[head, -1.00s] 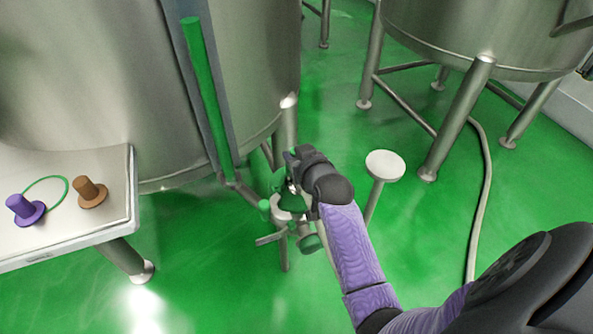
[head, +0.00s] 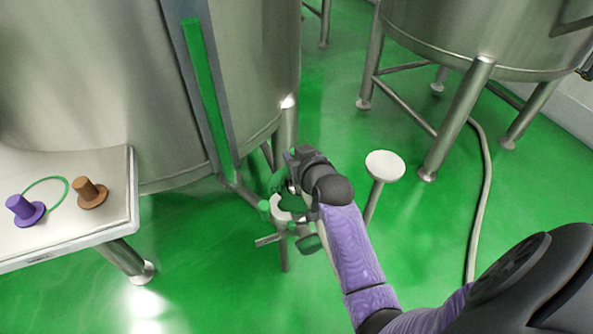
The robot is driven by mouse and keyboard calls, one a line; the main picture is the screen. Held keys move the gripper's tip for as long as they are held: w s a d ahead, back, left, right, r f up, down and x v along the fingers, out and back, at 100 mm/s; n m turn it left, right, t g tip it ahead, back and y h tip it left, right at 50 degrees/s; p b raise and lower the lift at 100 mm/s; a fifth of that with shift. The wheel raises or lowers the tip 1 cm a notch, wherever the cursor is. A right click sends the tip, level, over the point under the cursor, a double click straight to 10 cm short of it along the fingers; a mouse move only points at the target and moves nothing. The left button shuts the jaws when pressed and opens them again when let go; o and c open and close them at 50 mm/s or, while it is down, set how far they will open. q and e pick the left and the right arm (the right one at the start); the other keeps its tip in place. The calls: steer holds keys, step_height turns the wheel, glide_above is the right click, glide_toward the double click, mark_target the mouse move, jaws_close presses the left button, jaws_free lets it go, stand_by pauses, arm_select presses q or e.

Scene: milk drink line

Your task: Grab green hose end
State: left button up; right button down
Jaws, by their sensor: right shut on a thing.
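My right gripper (head: 287,186) is at the green-and-steel fitting (head: 283,206) low beside the large left tank. The arm comes in from the lower right. The gripper is shut on a green part (head: 275,183) at the top of this fitting, which looks like the green hose end. The fingertips are small and partly hidden by the dark wrist. More green knobs show just below and beside the gripper. My left gripper is not in view.
A steel table (head: 75,225) at the left holds a purple plug (head: 24,209), a brown plug (head: 90,193) and a green ring (head: 62,184). A round white-topped stand (head: 385,165) is right of my wrist. A pale hose (head: 486,190) lies on the green floor by the right tank (head: 480,30).

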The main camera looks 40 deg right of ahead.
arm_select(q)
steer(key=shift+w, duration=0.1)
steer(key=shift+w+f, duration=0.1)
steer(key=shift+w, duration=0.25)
